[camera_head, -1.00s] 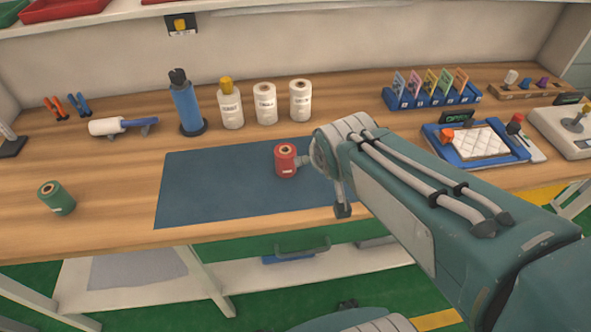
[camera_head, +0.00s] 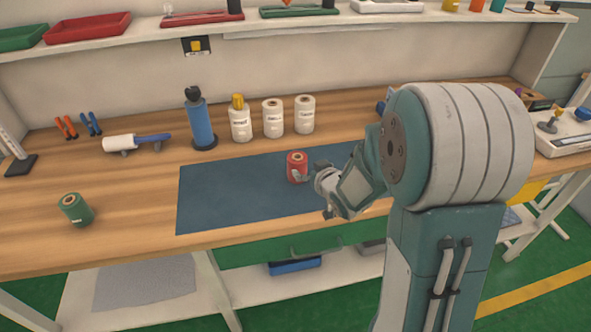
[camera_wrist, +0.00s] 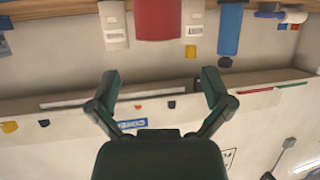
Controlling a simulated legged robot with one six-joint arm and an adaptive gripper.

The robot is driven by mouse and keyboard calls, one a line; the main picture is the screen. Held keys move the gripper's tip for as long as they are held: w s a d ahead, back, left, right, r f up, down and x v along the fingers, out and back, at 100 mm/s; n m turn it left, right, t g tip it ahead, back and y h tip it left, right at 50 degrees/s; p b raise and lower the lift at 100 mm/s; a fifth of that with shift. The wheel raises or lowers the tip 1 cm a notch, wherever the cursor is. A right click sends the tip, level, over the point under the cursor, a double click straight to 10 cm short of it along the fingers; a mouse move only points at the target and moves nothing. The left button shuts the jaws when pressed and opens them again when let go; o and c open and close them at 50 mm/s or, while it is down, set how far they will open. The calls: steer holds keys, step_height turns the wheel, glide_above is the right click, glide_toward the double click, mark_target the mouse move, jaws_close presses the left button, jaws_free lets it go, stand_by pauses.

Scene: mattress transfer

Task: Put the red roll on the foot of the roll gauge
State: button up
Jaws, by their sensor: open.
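The red roll (camera_head: 297,167) stands upright on the dark blue mat (camera_head: 225,190). In the wrist view, which looks upside down, the red roll (camera_wrist: 158,18) is at the top edge, partly cut off. My gripper (camera_wrist: 160,78) is open and empty, with its two fingers spread; the roll lies beyond them, roughly in line with the gap. In the head view my gripper end (camera_head: 326,187) is just right of the roll; whether it touches cannot be told. A pale post on a black foot (camera_head: 20,166), likely the roll gauge, stands at the bench's far left.
A blue cylinder on a black base (camera_head: 201,120) and several white containers (camera_head: 273,120) stand behind the mat. A white roller (camera_head: 122,143) lies at the back left. Bare wood lies left of the mat.

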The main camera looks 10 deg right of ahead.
mark_target(296, 160)
steer(key=w, duration=0.1)
steer(key=w+f, duration=0.1)
steer(key=w, duration=0.1)
steer(key=shift+w+d+f, duration=0.2)
steer(key=shift+d+f, duration=0.05)
steer(key=w, duration=0.1)
steer(key=w+a+f, duration=0.2)
steer(key=w, duration=0.1)
steer(key=shift+w+a, duration=0.1)
steer(key=shift+a, duration=0.1)
steer(key=shift+w+d+f, duration=0.15)
steer(key=shift+w+d, duration=0.1)
steer(key=shift+w, duration=0.05)
steer(key=shift+d, duration=0.1)
steer(key=c, duration=1.1)
steer(key=shift+a, duration=0.2)
steer(key=shift+c, duration=0.2)
